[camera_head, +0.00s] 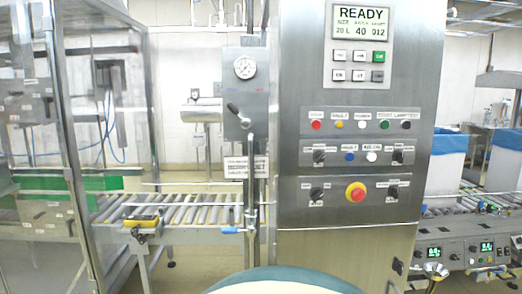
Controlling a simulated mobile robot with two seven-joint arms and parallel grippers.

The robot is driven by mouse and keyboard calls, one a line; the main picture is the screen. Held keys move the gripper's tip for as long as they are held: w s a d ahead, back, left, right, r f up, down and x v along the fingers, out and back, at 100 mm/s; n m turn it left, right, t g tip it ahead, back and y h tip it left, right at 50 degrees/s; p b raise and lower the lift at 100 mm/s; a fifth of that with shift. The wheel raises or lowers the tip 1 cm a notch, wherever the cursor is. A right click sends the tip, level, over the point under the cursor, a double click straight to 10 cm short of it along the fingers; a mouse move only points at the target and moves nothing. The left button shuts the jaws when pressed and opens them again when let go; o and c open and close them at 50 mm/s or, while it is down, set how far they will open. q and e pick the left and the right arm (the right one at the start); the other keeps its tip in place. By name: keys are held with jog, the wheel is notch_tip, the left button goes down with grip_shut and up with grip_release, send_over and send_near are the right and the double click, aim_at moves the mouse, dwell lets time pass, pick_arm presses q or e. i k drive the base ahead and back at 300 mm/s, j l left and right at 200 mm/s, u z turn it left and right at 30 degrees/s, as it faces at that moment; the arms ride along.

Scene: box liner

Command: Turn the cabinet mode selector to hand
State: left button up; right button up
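The steel cabinet (352,250) stands in the middle, its front panel facing me. It carries black rotary selectors at upper left (319,156), upper right (397,156), lower left (317,194) and lower right (393,193). Their labels are too small to read, so I cannot tell which is the mode selector or where it points. A red emergency button (355,192) on a yellow ring sits between the lower two. Neither of my grippers is in view.
A display (361,23) reading READY and small keys top the cabinet. Lamps and buttons (361,124) form a row above the selectors. A roller conveyor (180,212) and gauge post (245,67) stand left. A teal-rimmed round object (285,278) is low in front.

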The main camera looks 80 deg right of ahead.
aim_at(319, 157)
jog(key=z, duration=3.25)
